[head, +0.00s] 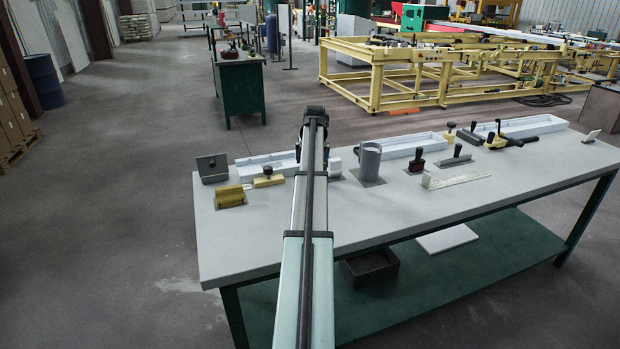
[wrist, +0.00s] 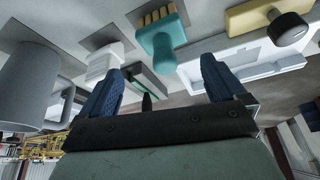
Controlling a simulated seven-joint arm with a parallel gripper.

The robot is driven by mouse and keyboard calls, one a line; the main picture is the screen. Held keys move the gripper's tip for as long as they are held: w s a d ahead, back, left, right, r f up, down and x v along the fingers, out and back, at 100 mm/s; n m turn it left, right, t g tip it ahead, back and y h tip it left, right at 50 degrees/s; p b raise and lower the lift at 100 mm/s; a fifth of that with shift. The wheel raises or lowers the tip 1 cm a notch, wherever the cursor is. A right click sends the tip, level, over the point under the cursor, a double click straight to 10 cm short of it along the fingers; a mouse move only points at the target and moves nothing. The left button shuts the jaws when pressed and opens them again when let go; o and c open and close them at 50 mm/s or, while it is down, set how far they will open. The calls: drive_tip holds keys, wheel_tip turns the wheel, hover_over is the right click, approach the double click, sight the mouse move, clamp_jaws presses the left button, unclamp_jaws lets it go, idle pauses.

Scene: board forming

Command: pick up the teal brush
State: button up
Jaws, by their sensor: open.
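The teal brush (wrist: 162,40) shows at the top middle of the wrist view, with a rounded teal handle and a yellowish part at its far end. It lies on a grey patch on the table. In the head view I cannot make it out; my arm covers that part of the table. My gripper (wrist: 160,86) has two blue, ribbed fingers spread wide apart with nothing held between them. In the wrist picture the brush appears above the gap between the fingertips, apart from them.
A grey jug (head: 369,160) stands right of my arm, with a white block (wrist: 104,64) beside it. A yellow block with a knob (head: 268,178) is left of my arm. White trays (head: 415,146) line the back edge of the table (head: 420,215). The table's front middle is clear.

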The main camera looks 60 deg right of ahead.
drive_tip(key=shift+w+a+x, duration=0.1)
drive_tip(key=shift+a+x, duration=0.05)
drive_tip(key=shift+x, duration=1.35)
drive_tip(key=shift+w+a+x, duration=0.15)
drive_tip(key=shift+x, duration=1.35)
drive_tip(key=c, duration=1.2)
wheel_tip(320, 180, up, 10)
drive_tip(key=shift+f, duration=0.1)
